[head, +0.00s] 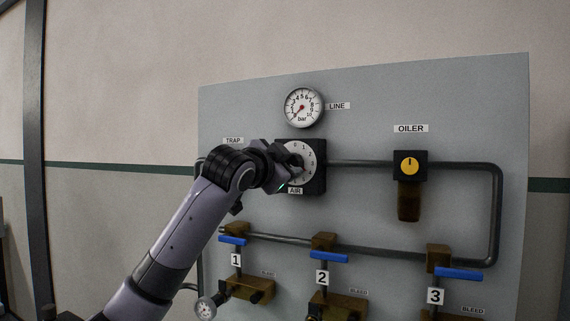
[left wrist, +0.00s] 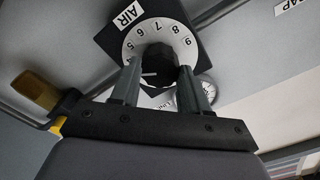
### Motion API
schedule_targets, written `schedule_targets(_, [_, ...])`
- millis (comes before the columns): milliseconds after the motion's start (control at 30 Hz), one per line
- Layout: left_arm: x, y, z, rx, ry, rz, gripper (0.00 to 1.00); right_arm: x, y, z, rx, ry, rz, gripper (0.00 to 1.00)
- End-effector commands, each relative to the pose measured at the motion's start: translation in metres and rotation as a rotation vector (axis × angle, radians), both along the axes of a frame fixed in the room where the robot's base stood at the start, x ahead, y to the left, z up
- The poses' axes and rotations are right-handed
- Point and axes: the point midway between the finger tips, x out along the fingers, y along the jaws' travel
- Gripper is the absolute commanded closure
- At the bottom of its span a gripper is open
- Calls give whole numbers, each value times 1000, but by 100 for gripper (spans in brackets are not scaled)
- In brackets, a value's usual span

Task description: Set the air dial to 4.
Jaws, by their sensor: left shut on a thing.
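The air dial (head: 311,157) is a white numbered disc on a black square box, above the AIR label (head: 295,190). My left gripper (head: 290,162) reaches it from the left and covers part of its face. In the left wrist view the dial (left wrist: 160,37) shows numbers 5 to 9 on the visible arc. The two fingers of my left gripper (left wrist: 161,86) are shut on its black centre knob (left wrist: 158,62), one on each side. A short pale mark shows on the knob, but the number it points at is unclear. My right gripper is not in view.
A round LINE gauge (head: 302,107) sits above the dial on the grey panel (head: 440,105). The oiler (head: 410,167) is at the right on a dark pipe. Valves with blue levers (head: 460,274), numbered 1 to 3, line the lower panel.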

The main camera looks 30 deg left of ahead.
Motion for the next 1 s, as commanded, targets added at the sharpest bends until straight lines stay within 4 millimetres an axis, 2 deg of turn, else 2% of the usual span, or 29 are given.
schedule_targets(267, [0,0,0,1,-2,-1,85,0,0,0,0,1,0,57])
schedule_targets(300, [0,0,0,1,-2,-1,52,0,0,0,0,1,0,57])
schedule_targets(367, [0,0,0,0,-2,-1,32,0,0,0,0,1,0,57])
schedule_targets(400, [0,0,0,0,-1,0,29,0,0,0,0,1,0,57])
schedule_targets(767, [-4,0,0,0,-3,-1,29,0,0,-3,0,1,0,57])
schedule_targets(1000, [-33,-2,-2,1,-3,-1,29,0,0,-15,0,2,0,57])
